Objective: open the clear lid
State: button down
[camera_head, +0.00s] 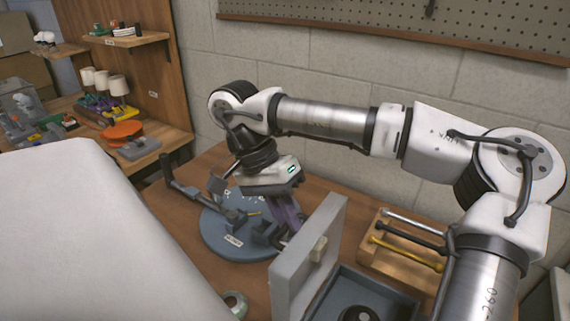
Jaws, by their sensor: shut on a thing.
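A flat grey panel (300,275) stands upright along the left side of a dark grey tray (402,300). It looks like the lid, though it appears opaque rather than clear. A small beige knob (319,248) sticks out of its tray-facing side. A round black part (358,314) lies in the tray. My gripper (293,216) points down at the panel's far left side. Its purple fingers run down to the panel's upper edge and appear shut on it. The fingertips are partly hidden, so the exact contact is unclear.
A blue-grey round base (215,240) with dark fixtures stands close left of my gripper. A wooden rack (400,262) with several rods is right of the tray. A large white surface fills the left foreground.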

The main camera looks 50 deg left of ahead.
jog(key=shift+d+f, duration=0.15)
jog(key=shift+f, duration=0.1)
jog(key=c, duration=1.5)
grip_release()
jog(key=shift+w, duration=0.1)
jog(key=shift+r, duration=0.25)
jog(key=p+v, duration=0.1)
jog(key=v, duration=0.6)
jog(key=shift+r, duration=0.15)
